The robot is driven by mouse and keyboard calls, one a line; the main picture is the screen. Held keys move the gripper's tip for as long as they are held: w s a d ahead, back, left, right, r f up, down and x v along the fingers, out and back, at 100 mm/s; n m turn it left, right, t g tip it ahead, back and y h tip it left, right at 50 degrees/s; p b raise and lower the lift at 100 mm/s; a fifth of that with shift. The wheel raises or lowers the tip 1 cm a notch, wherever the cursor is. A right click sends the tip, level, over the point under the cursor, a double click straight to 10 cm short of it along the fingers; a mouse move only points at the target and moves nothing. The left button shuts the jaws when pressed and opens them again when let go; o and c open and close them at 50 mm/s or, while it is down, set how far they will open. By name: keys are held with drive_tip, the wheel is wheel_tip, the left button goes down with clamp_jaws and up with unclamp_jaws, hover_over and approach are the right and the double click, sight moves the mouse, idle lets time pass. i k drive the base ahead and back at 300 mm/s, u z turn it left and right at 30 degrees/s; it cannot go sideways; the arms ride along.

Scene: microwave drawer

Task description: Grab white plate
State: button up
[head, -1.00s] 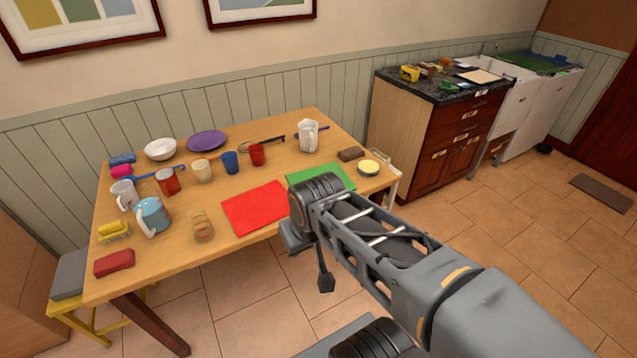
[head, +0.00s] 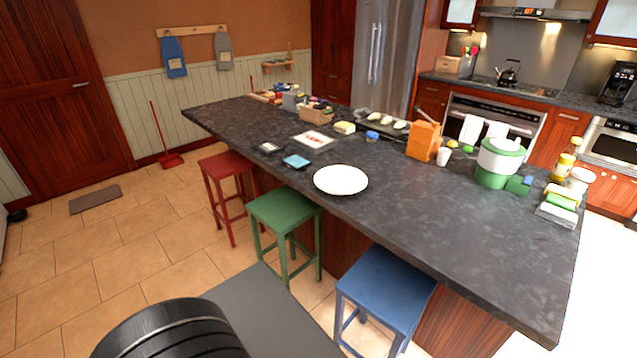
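A round white plate (head: 341,180) lies flat on the dark stone top of the kitchen island (head: 430,215), close to its near long edge. It is above the gap between the green stool and the blue stool. My gripper is not in this view; only a dark rounded part of my own body shows at the bottom. Nothing covers the plate.
A red stool (head: 227,165), a green stool (head: 284,212) and a blue stool (head: 385,290) stand along the island's near side. A blue sponge-like item (head: 297,161) and an orange box (head: 424,137) are near the plate.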

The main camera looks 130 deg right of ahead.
sight(333, 180)
drive_tip(key=z, duration=4.9)
drive_tip(key=k, duration=0.5)
drive_tip(key=z, duration=1.35)
drive_tip(key=i, duration=1.3)
drive_tip(key=u, duration=3.3)
